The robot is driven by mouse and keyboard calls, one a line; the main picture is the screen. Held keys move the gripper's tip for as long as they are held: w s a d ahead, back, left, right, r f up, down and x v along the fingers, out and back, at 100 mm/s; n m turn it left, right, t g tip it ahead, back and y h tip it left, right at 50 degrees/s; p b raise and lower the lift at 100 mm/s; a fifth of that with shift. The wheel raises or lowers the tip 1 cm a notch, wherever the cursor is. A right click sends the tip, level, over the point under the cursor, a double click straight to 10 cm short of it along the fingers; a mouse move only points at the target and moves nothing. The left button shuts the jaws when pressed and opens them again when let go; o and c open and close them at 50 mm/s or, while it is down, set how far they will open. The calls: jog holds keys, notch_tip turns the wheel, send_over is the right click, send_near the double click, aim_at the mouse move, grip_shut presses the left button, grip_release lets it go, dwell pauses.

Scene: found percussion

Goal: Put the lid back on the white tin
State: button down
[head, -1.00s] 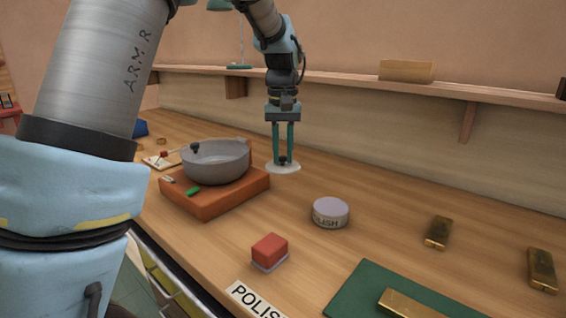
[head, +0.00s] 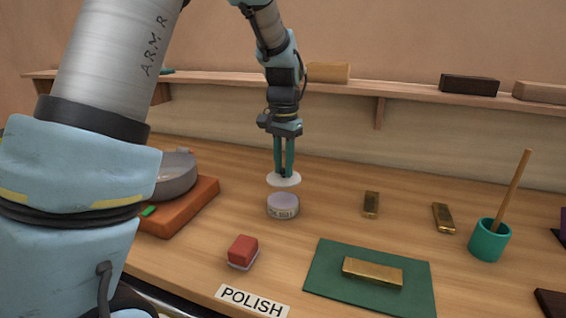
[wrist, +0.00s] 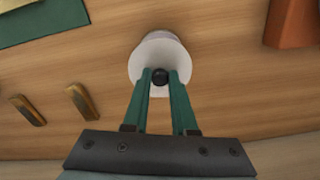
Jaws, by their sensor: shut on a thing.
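The white tin (head: 283,207) stands upright on the bench, with dark lettering on its side and a pale lilac-grey top. My gripper (head: 284,172) is shut on the dark knob of the white lid (head: 284,180). It holds the lid level, just above and behind the tin in the head view. In the wrist view the lid (wrist: 158,57) hangs from my fingertips (wrist: 160,78) and hides most of the tin, whose edge (wrist: 160,34) shows past the lid. The exact gap between lid and tin is hard to tell.
A red block (head: 242,250) and a POLISH label (head: 251,299) lie in front. A green mat (head: 327,258) bears a gold bar (head: 372,271). Two more gold bars (head: 371,204) (head: 443,217) and a teal cup (head: 489,241) stand right. A grey pan (head: 176,177) sits on an orange-red block (head: 190,210) left.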

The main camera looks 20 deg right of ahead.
aim_at(283, 177)
jog(key=shift+f+b, duration=1.8)
jog(key=shift+f, duration=1.05)
jog(key=shift+r+p, duration=0.1)
jog(key=shift+p, duration=0.25)
jog(key=shift+f, duration=0.2)
dwell(0.5)
jog(key=c, duration=0.6)
grip_release()
jog(key=shift+c, duration=0.2)
jog(key=shift+o, duration=0.3)
